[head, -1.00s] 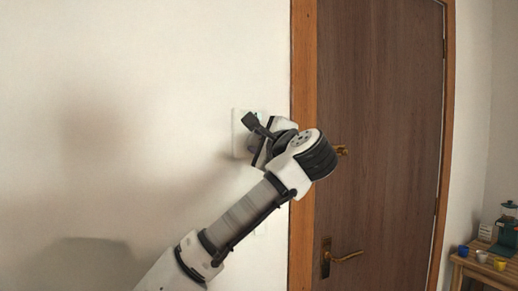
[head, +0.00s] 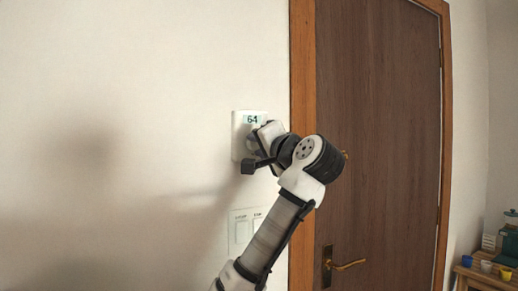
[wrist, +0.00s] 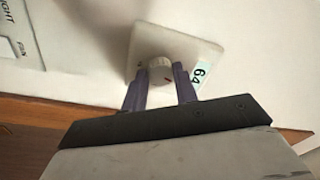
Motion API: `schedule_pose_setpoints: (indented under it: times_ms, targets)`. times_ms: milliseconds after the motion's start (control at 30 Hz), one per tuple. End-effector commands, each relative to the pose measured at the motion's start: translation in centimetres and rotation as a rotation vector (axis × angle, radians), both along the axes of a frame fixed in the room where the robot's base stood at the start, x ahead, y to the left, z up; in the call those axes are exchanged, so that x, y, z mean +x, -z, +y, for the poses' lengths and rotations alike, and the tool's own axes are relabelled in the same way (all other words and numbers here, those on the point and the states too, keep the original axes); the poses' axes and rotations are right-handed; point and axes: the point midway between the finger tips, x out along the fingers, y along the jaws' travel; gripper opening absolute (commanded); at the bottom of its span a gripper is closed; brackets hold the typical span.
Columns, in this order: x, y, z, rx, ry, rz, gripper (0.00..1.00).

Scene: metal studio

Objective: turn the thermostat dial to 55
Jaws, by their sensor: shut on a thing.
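The thermostat (head: 237,143) is a white plate on the wall left of the door frame. Its display (head: 252,120) reads 64. In the wrist view the thermostat plate (wrist: 200,50) appears turned, with its display (wrist: 199,75) at the right, also reading 64. The pale round dial (wrist: 160,64) has a small red mark and sits between the two purple fingers. My gripper (wrist: 161,76) is shut on the dial. In the head view my gripper (head: 254,146) is at the thermostat and mostly hides the dial.
A light switch plate (head: 240,229) is on the wall below the thermostat, partly behind my arm. A brown door (head: 375,130) with a brass handle (head: 349,265) is to the right. A small wooden table (head: 485,275) with cups stands at the far right.

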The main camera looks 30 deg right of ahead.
Motion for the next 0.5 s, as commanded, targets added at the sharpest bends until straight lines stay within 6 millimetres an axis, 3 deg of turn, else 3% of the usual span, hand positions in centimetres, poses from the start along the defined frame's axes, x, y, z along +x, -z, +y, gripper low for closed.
schedule_pose_setpoints:
  times_ms: [500]
  targets:
    - [0.0, 0.34, -0.16, -0.214, -0.001, 0.019, 0.06]
